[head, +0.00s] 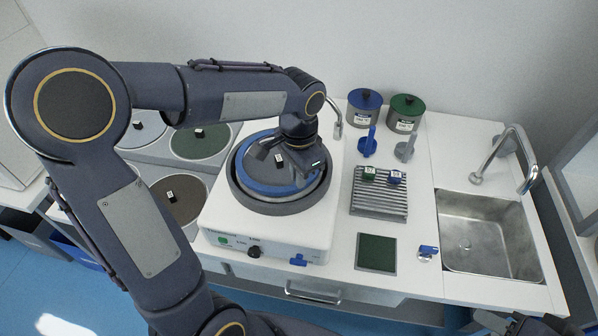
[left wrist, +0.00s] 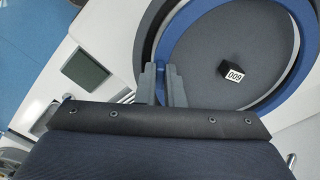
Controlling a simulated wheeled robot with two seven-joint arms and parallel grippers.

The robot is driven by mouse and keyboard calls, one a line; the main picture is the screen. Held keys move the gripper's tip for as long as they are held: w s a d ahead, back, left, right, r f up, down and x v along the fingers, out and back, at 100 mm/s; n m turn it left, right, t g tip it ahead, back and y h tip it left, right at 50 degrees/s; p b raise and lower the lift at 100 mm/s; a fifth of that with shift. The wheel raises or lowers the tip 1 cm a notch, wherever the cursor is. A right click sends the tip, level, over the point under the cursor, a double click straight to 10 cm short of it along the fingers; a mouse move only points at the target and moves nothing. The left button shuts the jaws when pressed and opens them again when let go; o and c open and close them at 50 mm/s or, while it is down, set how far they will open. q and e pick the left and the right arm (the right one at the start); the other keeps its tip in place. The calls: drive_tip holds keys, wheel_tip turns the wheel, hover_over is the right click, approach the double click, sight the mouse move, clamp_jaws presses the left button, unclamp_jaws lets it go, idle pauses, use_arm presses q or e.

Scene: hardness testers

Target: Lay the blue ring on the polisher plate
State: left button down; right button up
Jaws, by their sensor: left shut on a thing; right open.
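The polisher (head: 270,238) is a white machine with a dark grey round bowl (head: 268,208). The blue ring (head: 258,188) is at the bowl, around the rim of the grey plate (head: 270,172); it also shows in the left wrist view (left wrist: 304,50). A small black block marked 600 (left wrist: 232,73) sits on the grey disc inside the ring. My left gripper (head: 300,172) is shut on the ring's right edge, its fingers (left wrist: 165,85) pinching it. I cannot tell whether the ring touches the plate. My right gripper (head: 510,325) is open, partly cut off at the bottom right.
Several round discs (head: 200,141) lie left of the polisher. A sink (head: 488,235) with a faucet is further right.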

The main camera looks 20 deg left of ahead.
use_arm(q)
drive_tip(key=shift+f+b, duration=0.45)
drive_tip(key=shift+f, duration=0.4)
idle(0.3)
drive_tip(key=c, duration=1.5)
unclamp_jaws()
drive_tip(key=shift+o, duration=0.2)
